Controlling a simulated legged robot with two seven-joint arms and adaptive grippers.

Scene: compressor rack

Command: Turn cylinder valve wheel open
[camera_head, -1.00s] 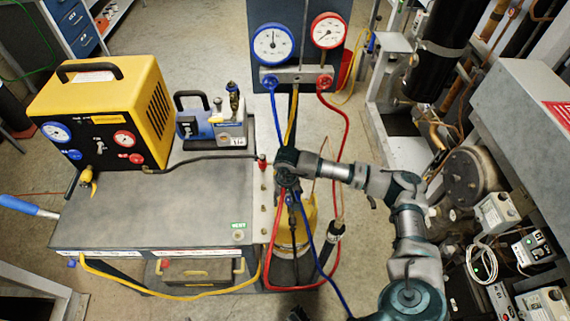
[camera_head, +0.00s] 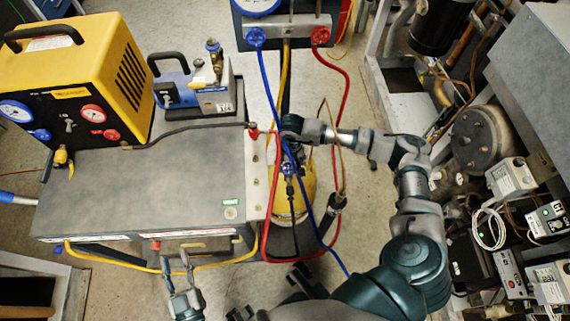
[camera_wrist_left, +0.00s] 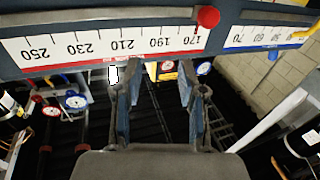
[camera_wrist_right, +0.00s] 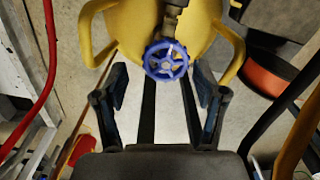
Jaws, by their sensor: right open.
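The yellow gas cylinder (camera_head: 299,188) stands right of the cart, partly hidden by hoses and my right arm. Its blue valve wheel (camera_wrist_right: 166,60) shows clearly in the right wrist view, below a metal valve stem. My right gripper (camera_wrist_right: 162,88) is open, its fingers on either side of and short of the wheel, with nothing between them. In the head view my right gripper (camera_head: 290,150) is above the cylinder's top, and its contact with the wheel cannot be told. My left gripper (camera_head: 178,264) is open and empty at the cart's front edge; its spread fingers show in the left wrist view (camera_wrist_left: 158,80).
The cart (camera_head: 150,190) carries a yellow machine (camera_head: 75,75) and a blue pump (camera_head: 195,90). Red (camera_head: 338,110) and blue hoses (camera_head: 271,100) hang around the cylinder from the gauge manifold (camera_head: 287,27). Compressor equipment (camera_head: 480,140) crowds the right. A printed scale (camera_wrist_left: 110,45) spans the left wrist view.

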